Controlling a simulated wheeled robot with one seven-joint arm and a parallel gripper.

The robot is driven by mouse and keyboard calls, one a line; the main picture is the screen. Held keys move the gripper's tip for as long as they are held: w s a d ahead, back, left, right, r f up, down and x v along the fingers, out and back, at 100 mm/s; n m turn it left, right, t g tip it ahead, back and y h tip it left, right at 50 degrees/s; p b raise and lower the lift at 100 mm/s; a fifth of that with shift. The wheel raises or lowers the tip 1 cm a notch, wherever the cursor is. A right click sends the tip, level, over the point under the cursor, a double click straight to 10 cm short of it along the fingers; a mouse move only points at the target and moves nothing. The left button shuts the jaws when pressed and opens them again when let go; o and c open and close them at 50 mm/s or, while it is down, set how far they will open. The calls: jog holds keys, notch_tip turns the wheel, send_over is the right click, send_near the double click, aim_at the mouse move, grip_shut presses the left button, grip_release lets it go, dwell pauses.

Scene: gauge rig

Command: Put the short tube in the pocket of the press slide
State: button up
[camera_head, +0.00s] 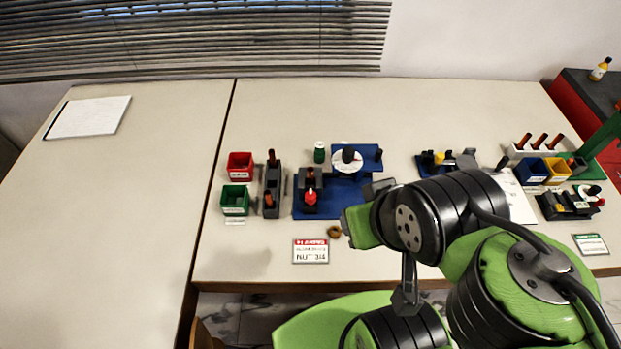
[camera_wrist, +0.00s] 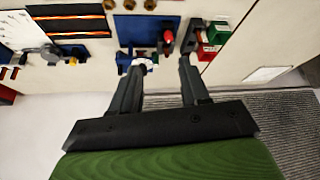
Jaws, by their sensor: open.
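My gripper (camera_wrist: 160,66) is open in the wrist view, its two dark fingers apart with nothing visible between them. In the head view my green and black arm covers the front right, and the jaws are not clear there. A dark block (camera_head: 272,178) holds two upright brown-topped tubes, a rear one (camera_head: 271,157) and a front one (camera_head: 268,201). Which is the short tube is hard to tell. Right of it, a blue fixture (camera_head: 340,191) carries a dark block with a red knob (camera_head: 310,196), perhaps the press slide. Its pocket cannot be made out.
A red bin (camera_head: 240,165) and a green bin (camera_head: 235,199) stand left of the dark block. A brown ring (camera_head: 334,231) and a sign (camera_head: 310,251) lie near the front edge. Racks and bins crowd the right. The left table (camera_head: 120,210) is mostly clear.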

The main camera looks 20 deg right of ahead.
jog(key=n+g+b, duration=0.2)
jog(key=n+g, duration=0.4)
send_over(310, 170)
notch_tip(310, 170, down, 10)
notch_tip(310, 170, down, 15)
jog(key=b, duration=0.4)
jog(key=shift+f, duration=0.15)
jog(key=shift+w, duration=0.1)
grip_shut()
